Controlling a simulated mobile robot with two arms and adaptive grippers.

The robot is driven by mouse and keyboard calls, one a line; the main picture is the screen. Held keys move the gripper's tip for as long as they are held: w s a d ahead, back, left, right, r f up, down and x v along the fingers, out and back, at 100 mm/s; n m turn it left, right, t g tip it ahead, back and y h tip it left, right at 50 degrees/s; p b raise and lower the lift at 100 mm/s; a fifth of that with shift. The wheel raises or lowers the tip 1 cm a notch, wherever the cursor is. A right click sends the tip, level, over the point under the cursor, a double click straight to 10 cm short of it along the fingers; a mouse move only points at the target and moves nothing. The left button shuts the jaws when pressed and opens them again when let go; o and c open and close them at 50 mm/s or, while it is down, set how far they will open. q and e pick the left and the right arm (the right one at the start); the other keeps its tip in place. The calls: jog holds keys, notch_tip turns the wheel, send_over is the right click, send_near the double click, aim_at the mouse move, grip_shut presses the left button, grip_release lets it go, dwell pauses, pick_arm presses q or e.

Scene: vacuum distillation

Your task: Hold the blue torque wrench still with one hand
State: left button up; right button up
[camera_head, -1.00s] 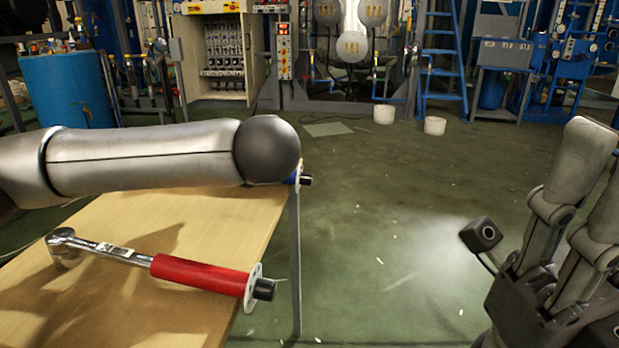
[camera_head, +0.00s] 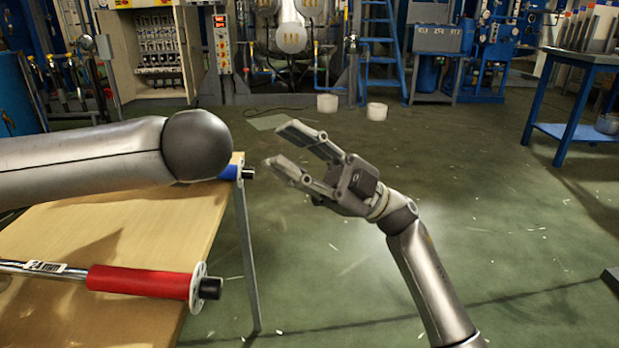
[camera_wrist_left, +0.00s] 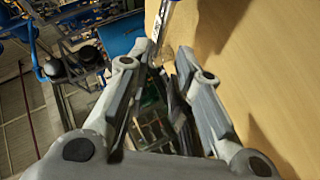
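The blue torque wrench shows only as its blue handle end (camera_head: 230,172) at the table's far right corner, mostly hidden behind my left arm. In the left wrist view its silver shaft (camera_wrist_left: 158,22) lies along the table edge at the top, just beyond the fingertips. My left gripper (camera_wrist_left: 163,58) is open, its two fingers apart with nothing between them; it is hidden in the head view. My right gripper (camera_head: 280,147) is open and empty, over the floor to the right of the table, with its fingers pointing left towards the blue handle end, clear of it.
A red-handled torque wrench (camera_head: 140,281) lies on the near part of the wooden table (camera_head: 190,220), its handle end over the right edge. A blue side table (camera_head: 590,56) stands far right. The floor between is open, with white buckets (camera_head: 327,103) at the back.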

pick_arm(q)
jog(key=shift+w, duration=0.1)
jog(key=x, duration=1)
jog(key=shift+w+a+f, duration=0.15)
jog(key=shift+w+a, duration=0.05)
jog(key=shift+a, duration=0.05)
pick_arm(e)
jog(key=w+d+f+m+t+h, duration=0.3)
jog(key=w+f+m+h, duration=0.3)
jog(key=w+f+m, duration=0.4)
jog(key=w+f+t, duration=0.1)
jog(key=w, duration=0.2)
jog(key=shift+w+d+f+m+t, duration=0.15)
jog(key=shift+w+f+m+t, duration=0.05)
jog(key=shift+f+m+t, duration=0.15)
pick_arm(q)
grip_shut()
